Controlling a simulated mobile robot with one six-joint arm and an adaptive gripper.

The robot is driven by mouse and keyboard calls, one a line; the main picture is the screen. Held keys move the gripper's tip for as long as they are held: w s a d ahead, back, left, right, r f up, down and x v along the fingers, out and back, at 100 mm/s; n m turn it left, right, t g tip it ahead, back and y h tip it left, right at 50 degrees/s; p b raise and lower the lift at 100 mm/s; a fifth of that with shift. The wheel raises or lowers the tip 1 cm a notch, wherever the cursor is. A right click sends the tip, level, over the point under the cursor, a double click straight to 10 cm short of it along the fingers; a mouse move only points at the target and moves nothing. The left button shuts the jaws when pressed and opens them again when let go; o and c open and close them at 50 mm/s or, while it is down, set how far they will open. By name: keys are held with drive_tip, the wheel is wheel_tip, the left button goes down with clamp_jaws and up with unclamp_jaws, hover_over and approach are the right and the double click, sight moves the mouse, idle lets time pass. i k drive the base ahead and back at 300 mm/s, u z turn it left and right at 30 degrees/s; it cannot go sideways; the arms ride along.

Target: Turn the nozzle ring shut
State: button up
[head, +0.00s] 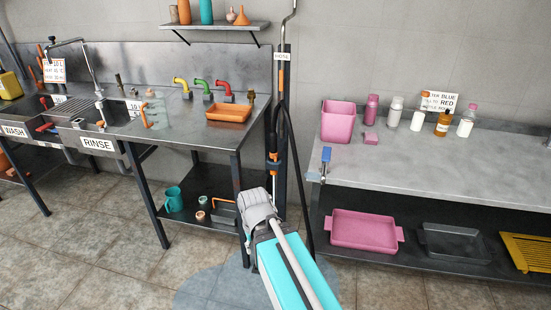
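The hose station stands at the gap between the two benches, with a HOSE sign (283,56) on its dark post. A dark hose (289,125) loops down it.
The steel sink bench (190,133) at left holds colored taps and an orange tray (229,112). Its lower shelf holds a teal jug (173,200) and cups. The right bench (430,168) carries a pink bin (338,122) and bottles. Open tiled floor lies in front.

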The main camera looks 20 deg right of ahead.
sight(273, 156)
drive_tip(key=u, duration=1.5)
drive_tip(key=i, duration=1.25)
drive_tip(key=z, duration=1.45)
